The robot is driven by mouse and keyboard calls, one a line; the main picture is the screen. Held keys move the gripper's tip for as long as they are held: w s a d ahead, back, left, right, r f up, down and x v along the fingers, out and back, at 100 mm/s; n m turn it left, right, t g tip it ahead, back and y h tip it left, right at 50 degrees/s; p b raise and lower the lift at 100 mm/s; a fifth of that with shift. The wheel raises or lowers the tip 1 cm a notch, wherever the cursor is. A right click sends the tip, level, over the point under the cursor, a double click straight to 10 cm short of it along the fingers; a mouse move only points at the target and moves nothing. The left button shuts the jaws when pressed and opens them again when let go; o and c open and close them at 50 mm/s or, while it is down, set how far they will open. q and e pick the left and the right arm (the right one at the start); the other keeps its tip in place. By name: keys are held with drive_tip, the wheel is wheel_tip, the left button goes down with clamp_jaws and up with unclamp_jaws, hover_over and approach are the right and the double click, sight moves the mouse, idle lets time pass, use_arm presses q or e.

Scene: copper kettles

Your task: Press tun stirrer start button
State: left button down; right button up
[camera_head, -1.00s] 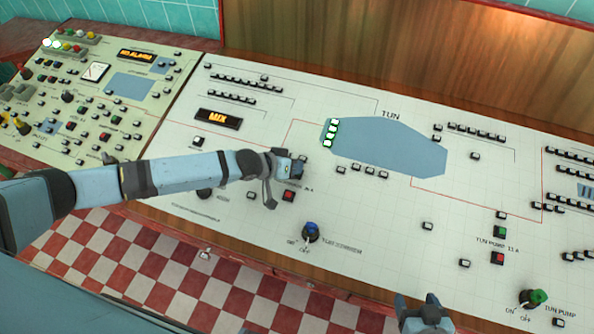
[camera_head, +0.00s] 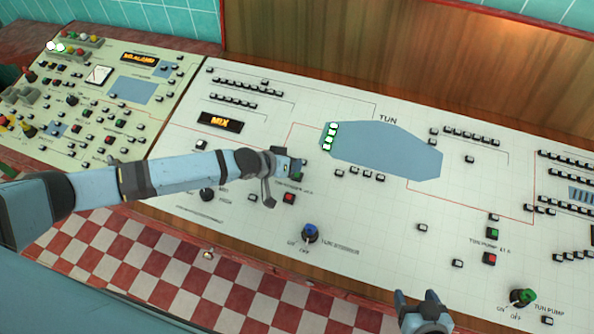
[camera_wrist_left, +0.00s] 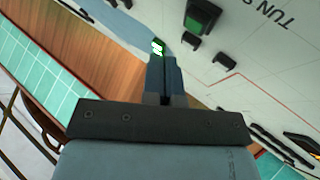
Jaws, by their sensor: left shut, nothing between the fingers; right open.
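My left gripper (camera_head: 297,166) is shut and empty over the white panel, below and left of the blue tun shape (camera_head: 385,150). A green button (camera_wrist_left: 203,14) with a label starting "TUN S" shows at the top of the left wrist view, right of the shut fingertips (camera_wrist_left: 161,58). The fingers appear apart from it; I cannot tell their height above the panel. In the head view the gripper mostly covers that button. A red button (camera_head: 288,198) sits just below the gripper. My right gripper (camera_head: 418,297) is open and empty at the bottom edge.
A blue knob (camera_head: 310,232) stands below the red button. Green lights (camera_head: 330,137) are lit on the tun shape, and a display (camera_head: 220,121) reads MIX. Tun pump buttons (camera_head: 491,245) and a green knob (camera_head: 522,297) lie to the right. A wooden backboard (camera_head: 400,60) rises behind.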

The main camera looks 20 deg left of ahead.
use_arm(q)
drive_tip(key=r, duration=0.1)
drive_tip(key=r+p, duration=0.1)
drive_tip(key=r, duration=0.1)
drive_tip(key=shift+s+p, duration=0.3)
drive_tip(key=shift+s, duration=0.05)
use_arm(e)
wheel_tip(320, 180, up, 3)
drive_tip(key=shift+f, duration=0.15)
drive_tip(key=shift+f, duration=0.1)
use_arm(q)
drive_tip(key=s+d+m+t+h, duration=0.1)
drive_tip(key=s+d+t, duration=0.1)
drive_tip(key=s+d, duration=0.7)
drive_tip(key=s+a+f+y, duration=0.2)
drive_tip(key=s+a, duration=0.4)
drive_tip(key=s, duration=0.2)
drive_tip(key=s+a+f+t+y, duration=0.1)
drive_tip(key=s+a+f+y, duration=0.1)
drive_tip(key=s+a, duration=0.4)
drive_tip(key=shift+s+a+f+y, duration=0.15)
drive_tip(key=shift+s+f+y, duration=0.05)
drive_tip(key=shift+s+y, duration=0.65)
use_arm(e)
drive_tip(key=shift+s+d+f+m, duration=0.1)
drive_tip(key=shift+d+f+m, duration=0.3)
drive_tip(key=shift+f, duration=0.3)
